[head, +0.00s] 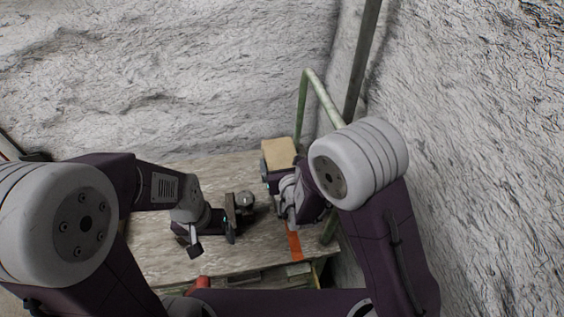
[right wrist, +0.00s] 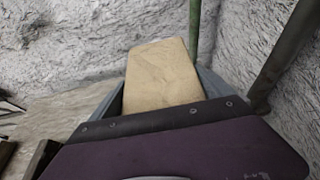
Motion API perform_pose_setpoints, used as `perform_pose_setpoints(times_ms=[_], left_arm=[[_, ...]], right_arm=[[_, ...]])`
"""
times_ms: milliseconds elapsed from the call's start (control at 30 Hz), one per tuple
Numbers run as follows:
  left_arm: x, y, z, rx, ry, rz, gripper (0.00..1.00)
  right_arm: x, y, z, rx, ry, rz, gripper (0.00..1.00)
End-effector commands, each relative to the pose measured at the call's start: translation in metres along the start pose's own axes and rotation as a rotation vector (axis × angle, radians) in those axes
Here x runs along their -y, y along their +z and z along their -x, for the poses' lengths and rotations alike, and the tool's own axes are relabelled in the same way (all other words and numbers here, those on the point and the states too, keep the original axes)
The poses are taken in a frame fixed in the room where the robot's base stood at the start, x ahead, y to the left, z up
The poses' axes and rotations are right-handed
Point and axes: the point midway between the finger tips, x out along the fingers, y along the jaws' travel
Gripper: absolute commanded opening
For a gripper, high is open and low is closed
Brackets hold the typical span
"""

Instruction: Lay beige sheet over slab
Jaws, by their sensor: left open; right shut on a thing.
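The beige piece (head: 278,153) is at the back right of the table in the head view, between the jaws of my right gripper (head: 281,166). In the right wrist view the beige piece (right wrist: 160,75) looks like a flat-faced block, with a grey jaw on each side. Its lower end is hidden by the gripper body. I cannot tell whether it touches the table. My left gripper (head: 213,241) is open, low over the middle of the table, with nothing seen between its jaws. I cannot pick out the slab for certain.
The wooden table (head: 160,250) has a dark brown upright piece (head: 229,203) and a grey rounded object (head: 245,199) near my left gripper. An orange strip (head: 294,242) lies at the right. A green rail (head: 302,100) and rough pale walls (head: 170,70) bound the back and right.

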Motion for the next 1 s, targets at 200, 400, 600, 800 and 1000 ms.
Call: perform_pose_setpoints(times_ms=[200, 400, 600, 800, 1000], left_arm=[[0.001, 0.003, -0.032, 0.0, 0.0, 0.0, 0.8], [0.001, 0.003, -0.03, -0.001, 0.0, 0.0, 0.8], [0.001, 0.003, -0.031, -0.001, 0.0, 0.0, 0.8], [0.001, 0.004, -0.043, -0.001, 0.0, 0.0, 0.8], [0.001, 0.006, -0.062, 0.0, 0.0, 0.0, 0.8]], right_arm=[[0.0, -0.029, -0.012, 0.002, 0.0, -0.001, 0.37], [0.0, -0.027, -0.011, 0.002, 0.0, -0.001, 0.37], [0.0, -0.029, -0.012, 0.002, 0.0, 0.0, 0.37], [0.0, -0.042, -0.018, 0.002, 0.0, 0.0, 0.37], [0.0, -0.067, -0.028, 0.001, 0.0, 0.001, 0.37]])
